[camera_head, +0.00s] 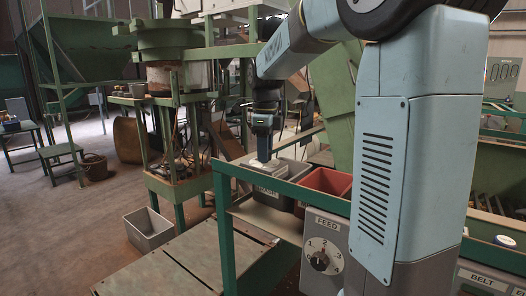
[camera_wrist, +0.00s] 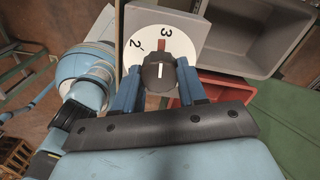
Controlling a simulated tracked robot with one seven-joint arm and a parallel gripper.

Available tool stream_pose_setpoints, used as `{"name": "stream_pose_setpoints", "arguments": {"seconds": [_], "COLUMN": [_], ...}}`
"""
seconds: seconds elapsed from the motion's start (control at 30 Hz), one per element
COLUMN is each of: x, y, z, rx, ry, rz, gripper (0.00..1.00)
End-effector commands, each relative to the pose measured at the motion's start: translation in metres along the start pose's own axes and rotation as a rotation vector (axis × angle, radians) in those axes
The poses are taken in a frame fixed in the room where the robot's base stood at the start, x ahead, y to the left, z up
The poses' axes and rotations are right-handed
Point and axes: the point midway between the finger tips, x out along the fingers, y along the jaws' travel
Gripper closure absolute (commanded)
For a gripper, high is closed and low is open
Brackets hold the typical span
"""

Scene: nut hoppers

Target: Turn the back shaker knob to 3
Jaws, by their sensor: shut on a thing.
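The shaker knob (camera_wrist: 159,72) is dark and round with a short white mark on its top. It sits on a white round dial (camera_wrist: 136,58) on a grey panel (camera_wrist: 192,25). A red pointer (camera_wrist: 162,45) runs from the knob towards the 3, and a 2 lies to its left. My gripper (camera_wrist: 158,80) is shut on the knob, with one blue finger on each side. In the head view my gripper (camera_head: 263,150) reaches down by a grey bin, and the knob cannot be seen there.
A grey bin (camera_wrist: 245,65) and a red bin (camera_wrist: 225,88) stand right of the dial. In the head view, another knob (camera_head: 319,260) labelled FEED is on a front panel. A green rail (camera_head: 262,180) crosses before the bins. A grey box (camera_head: 150,245) stands at left.

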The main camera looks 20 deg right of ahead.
Motion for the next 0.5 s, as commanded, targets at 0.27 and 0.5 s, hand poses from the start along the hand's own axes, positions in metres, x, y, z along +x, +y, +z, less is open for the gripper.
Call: {"name": "stream_pose_setpoints", "arguments": {"seconds": [0.27, 0.5], "x": [0.0022, 0.0022], "y": [0.0022, 0.0022], "z": [-0.0006, -0.0006], "rx": [0.103, 0.131], "ry": [0.005, 0.005], "rz": [0.007, 0.007], "gripper": [0.89, 0.89]}}
